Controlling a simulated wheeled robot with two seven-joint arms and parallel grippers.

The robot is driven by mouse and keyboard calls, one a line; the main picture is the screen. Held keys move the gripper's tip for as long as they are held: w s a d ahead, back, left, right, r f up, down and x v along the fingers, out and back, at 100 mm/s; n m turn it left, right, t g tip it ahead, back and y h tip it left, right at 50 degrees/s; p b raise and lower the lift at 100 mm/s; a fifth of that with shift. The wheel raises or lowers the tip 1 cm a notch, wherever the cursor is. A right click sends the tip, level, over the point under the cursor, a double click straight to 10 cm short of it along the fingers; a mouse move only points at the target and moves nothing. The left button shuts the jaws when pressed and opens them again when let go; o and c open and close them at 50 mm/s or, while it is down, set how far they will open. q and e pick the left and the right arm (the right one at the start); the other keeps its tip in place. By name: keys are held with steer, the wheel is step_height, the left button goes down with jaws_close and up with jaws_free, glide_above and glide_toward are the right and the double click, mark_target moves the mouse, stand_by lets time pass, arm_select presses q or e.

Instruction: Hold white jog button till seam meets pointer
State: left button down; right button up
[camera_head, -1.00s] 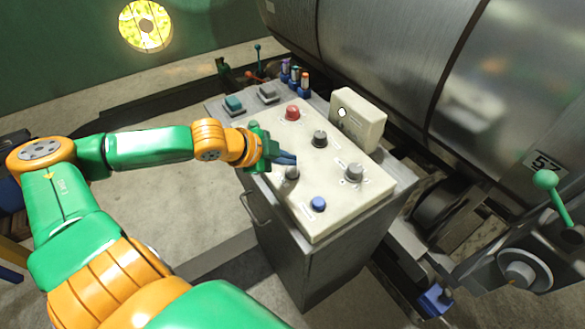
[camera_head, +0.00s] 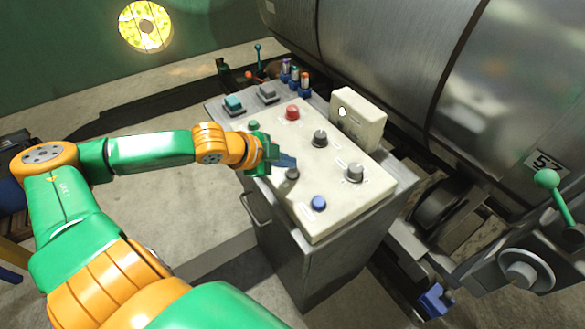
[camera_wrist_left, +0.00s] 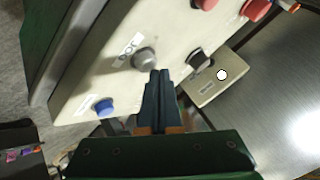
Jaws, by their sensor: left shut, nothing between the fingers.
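The jog button (camera_head: 292,173), a pale grey-white knob, stands on the slanted face of the control console (camera_head: 335,222). In the left wrist view the button (camera_wrist_left: 144,58) has a "JOG" label beside it. My left gripper (camera_head: 287,160) is shut and empty, just above and beside the button. In the left wrist view its fingertips (camera_wrist_left: 160,74) are close to the button's lower right; I cannot tell whether they touch it. The large metal drum (camera_head: 390,50) carries dark lines around it. I cannot tell which mark is the seam, and I cannot pick out the pointer.
A blue button (camera_head: 319,203), black knob (camera_head: 320,138), grey knob (camera_head: 355,172) and red button (camera_head: 292,112) share the console. A cream box with a white lamp (camera_head: 358,120) rises behind. A green-knobbed lever (camera_head: 546,179) stands at right. Open floor lies left of the console.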

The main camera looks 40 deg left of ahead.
arm_select(q)
steer(key=shift+f, duration=0.5)
stand_by(2.0)
stand_by(4.9)
steer(key=shift+r+p, duration=0.95)
steer(key=shift+r, duration=0.1)
steer(key=shift+f, duration=0.1)
